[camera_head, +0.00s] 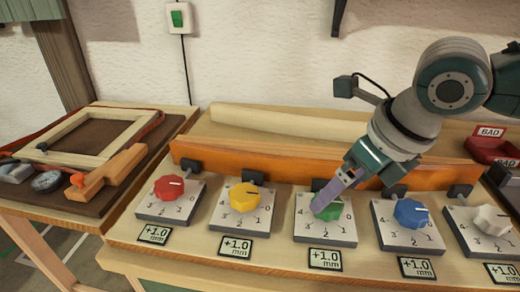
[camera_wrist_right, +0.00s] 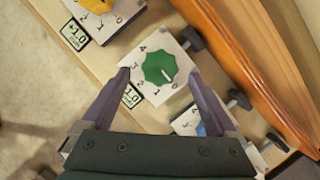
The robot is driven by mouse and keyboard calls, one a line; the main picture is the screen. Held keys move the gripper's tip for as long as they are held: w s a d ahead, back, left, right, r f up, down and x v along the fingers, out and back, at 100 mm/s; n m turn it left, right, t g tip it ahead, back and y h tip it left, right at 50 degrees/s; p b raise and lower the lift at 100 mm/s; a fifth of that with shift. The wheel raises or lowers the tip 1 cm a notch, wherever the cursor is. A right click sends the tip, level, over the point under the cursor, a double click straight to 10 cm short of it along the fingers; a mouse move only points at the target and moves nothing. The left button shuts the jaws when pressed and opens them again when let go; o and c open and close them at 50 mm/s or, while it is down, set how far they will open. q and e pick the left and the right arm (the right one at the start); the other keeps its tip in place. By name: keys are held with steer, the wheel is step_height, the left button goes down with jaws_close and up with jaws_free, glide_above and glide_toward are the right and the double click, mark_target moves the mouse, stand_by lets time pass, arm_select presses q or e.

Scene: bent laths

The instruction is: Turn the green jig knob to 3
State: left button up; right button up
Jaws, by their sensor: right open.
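The green knob (camera_head: 333,212) sits on a white dial block (camera_head: 322,231) in the middle of a row of dials. In the head view my right gripper (camera_head: 322,203) comes down over it from the upper right and partly hides it. In the right wrist view the green knob (camera_wrist_right: 158,66) shows whole, with numbers 0 to 4 around it. Its white mark points to the lower right, near the 0. My right gripper (camera_wrist_right: 159,76) is open, one finger on each side of the knob, with gaps visible. My left gripper is not in view.
A red knob (camera_head: 169,188) and a yellow knob (camera_head: 245,198) stand left of the green one. A blue knob (camera_head: 410,213) and a white knob (camera_head: 490,220) stand right. An orange bent lath (camera_head: 270,171) runs behind the dials. A red BAD tray (camera_head: 490,150) is at the right.

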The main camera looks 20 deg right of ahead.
steer(key=shift+x, duration=1.55)
steer(key=shift+r, duration=0.1)
steer(key=shift+c, duration=0.2)
steer(key=c, duration=1.3)
